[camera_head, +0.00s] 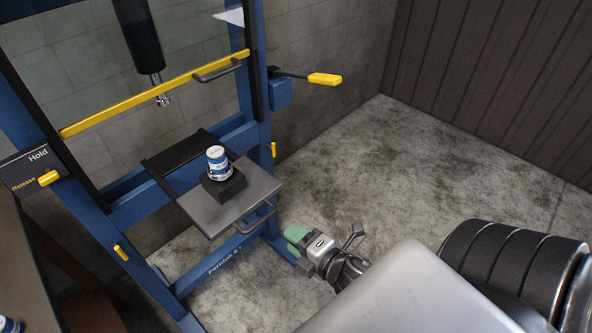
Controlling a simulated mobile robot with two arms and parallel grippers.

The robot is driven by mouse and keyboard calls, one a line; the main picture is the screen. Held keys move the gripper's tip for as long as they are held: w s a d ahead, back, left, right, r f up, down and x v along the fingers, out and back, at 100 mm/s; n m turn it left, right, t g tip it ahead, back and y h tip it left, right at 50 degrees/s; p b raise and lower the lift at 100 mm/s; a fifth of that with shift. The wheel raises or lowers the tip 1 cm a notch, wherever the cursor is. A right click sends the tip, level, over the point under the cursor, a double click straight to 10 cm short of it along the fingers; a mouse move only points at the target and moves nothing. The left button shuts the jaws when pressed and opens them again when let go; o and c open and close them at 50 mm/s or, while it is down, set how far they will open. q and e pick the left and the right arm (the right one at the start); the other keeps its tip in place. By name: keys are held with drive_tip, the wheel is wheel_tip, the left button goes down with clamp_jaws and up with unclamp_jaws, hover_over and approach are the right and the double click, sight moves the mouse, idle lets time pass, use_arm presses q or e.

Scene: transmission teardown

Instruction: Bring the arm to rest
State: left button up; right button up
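My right arm comes in from the lower right, with a large pale link and black ribbed joints in the foreground. My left arm and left gripper are not in view.
The blue press has a grey plate (255,190) bearing a black block (223,187) with a blue-and-white can-like part (217,161) on it. A yellow-tipped lever (324,79) sticks out right. A dark tabletop (30,290) is at left. Concrete floor (420,160) is clear.

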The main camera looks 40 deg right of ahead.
drive_tip(key=shift+f, duration=0.1)
drive_tip(key=s+d+f+m+g+h, duration=0.1)
drive_tip(key=s+f+m+g, duration=0.35)
drive_tip(key=f, duration=0.95)
drive_tip(key=s+d+f+m+g+h, duration=0.1)
drive_tip(key=s+d+f+m+g, duration=0.25)
drive_tip(key=f, duration=0.95)
drive_tip(key=s+a+f+m+g, duration=0.3)
drive_tip(key=s+f+m, duration=0.1)
drive_tip(key=s+f, duration=0.4)
drive_tip(key=s+a+f+m+g, duration=0.3)
drive_tip(key=s+f+m, duration=0.2)
drive_tip(key=s, duration=0.8)
wheel_tip(320, 180, down, 3)
drive_tip(key=shift+a+r, duration=0.15)
drive_tip(key=shift+a, duration=0.15)
